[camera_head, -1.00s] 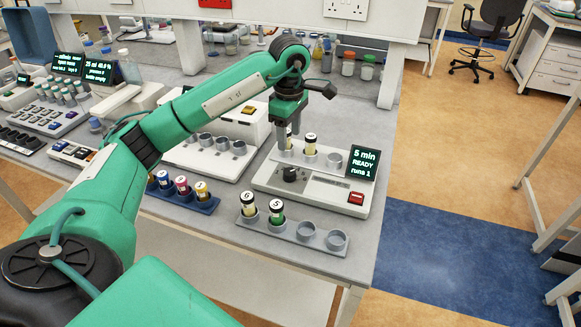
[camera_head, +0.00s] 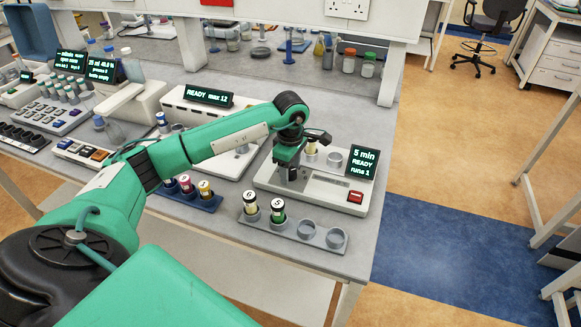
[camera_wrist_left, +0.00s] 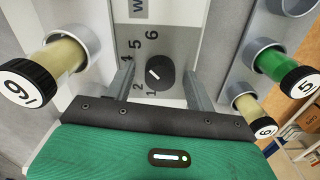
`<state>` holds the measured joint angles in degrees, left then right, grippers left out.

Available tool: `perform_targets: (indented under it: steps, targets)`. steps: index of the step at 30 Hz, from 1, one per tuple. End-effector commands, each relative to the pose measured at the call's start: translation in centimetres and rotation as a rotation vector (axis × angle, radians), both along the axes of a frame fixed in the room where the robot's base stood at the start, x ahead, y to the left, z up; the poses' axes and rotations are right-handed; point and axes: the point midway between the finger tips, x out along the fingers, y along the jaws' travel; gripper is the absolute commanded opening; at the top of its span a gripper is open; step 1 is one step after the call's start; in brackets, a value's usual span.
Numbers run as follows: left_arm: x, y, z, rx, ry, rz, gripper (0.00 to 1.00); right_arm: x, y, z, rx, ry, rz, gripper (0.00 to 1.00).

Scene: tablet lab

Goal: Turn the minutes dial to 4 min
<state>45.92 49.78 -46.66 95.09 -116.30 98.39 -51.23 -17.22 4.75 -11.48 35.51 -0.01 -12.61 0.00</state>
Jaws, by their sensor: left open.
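The minutes dial is a small black round knob (camera_wrist_left: 168,82) with a white mark, on a grey scale in the left wrist view. The numbers 1, 2, 4, 5 and 6 are readable around it. The device's display (camera_head: 363,162) reads "5 min READY runs 1". My left gripper (camera_head: 290,178) is over the white device (camera_head: 330,192) and hides the dial in the head view. In the left wrist view the open fingers of my left gripper (camera_wrist_left: 158,70) stand on either side of the dial, with gaps visible. My right gripper is out of view.
A red button (camera_head: 356,197) is on the device's right. Vials 6 (camera_head: 250,203) and 5 (camera_head: 278,210) stand in a grey rack (camera_head: 306,230) in front. A blue rack (camera_head: 208,203) of vials is to the left. Device cups behind the gripper hold a capped vial (camera_head: 311,145).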

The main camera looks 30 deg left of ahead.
Motion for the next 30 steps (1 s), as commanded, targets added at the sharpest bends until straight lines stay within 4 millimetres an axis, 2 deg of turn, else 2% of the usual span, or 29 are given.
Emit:
perform_targets:
  steps: [2, 6, 9, 20, 30]
  targets:
    - [0.0, 0.0, 0.0, 0.0, 0.0, 0.0, 0.53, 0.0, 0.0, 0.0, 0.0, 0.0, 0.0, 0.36]
    - [0.0, 0.0, 0.0, 0.0, 0.0, 0.0, 0.26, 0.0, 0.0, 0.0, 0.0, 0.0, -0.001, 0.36]
    - [0.0, 0.0, 0.0, 0.0, 0.0, 0.0, 0.11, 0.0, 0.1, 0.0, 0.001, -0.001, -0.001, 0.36]
    - [0.0, 0.0, -0.1, 0.0, -0.001, 0.072, 0.11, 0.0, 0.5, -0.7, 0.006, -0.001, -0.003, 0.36]
    - [0.0, 0.1, -0.1, 0.0, -0.002, 0.299, 0.11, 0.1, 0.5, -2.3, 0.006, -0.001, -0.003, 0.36]
